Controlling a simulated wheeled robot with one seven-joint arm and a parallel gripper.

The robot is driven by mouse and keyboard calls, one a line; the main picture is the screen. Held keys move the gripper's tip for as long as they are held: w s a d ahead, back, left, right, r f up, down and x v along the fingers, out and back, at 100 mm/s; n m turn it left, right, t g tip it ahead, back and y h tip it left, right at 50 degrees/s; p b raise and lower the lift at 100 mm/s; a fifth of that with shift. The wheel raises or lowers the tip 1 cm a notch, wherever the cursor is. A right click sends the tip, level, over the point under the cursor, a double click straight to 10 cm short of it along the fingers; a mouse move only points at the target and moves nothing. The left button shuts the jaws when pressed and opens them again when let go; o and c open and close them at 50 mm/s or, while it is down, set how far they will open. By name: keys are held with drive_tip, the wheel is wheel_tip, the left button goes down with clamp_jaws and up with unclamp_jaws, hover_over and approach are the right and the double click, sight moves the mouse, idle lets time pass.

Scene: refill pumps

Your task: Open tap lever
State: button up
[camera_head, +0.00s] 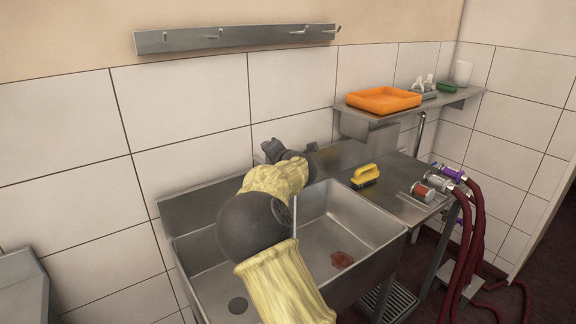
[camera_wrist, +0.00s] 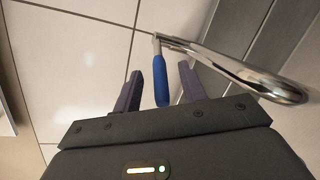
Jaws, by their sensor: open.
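In the wrist view, the tap lever (camera_wrist: 161,82) has a blue grip. It lies between the two dark fingers of my gripper (camera_wrist: 160,71), with a visible gap on each side. My gripper is open. The lever joins a curved chrome tap (camera_wrist: 235,68) that reaches to the right of the picture. In the head view, my gripper (camera_head: 288,150) is near the tiled wall at the back of the sink. My arm hides the tap and lever there.
The steel sink (camera_head: 345,222) holds a reddish-brown patch (camera_head: 342,259). A yellow brush (camera_head: 366,175) rests on the counter at its right. An orange tray (camera_head: 383,100) sits on the wall shelf (camera_head: 410,108). Dark red hoses (camera_head: 474,240) hang at the right. A hook rail (camera_head: 235,38) is above.

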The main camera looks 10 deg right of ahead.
drive_tip(key=b+v, duration=0.2)
drive_tip(key=v, duration=1.2)
drive_tip(key=shift+s+r, duration=0.1)
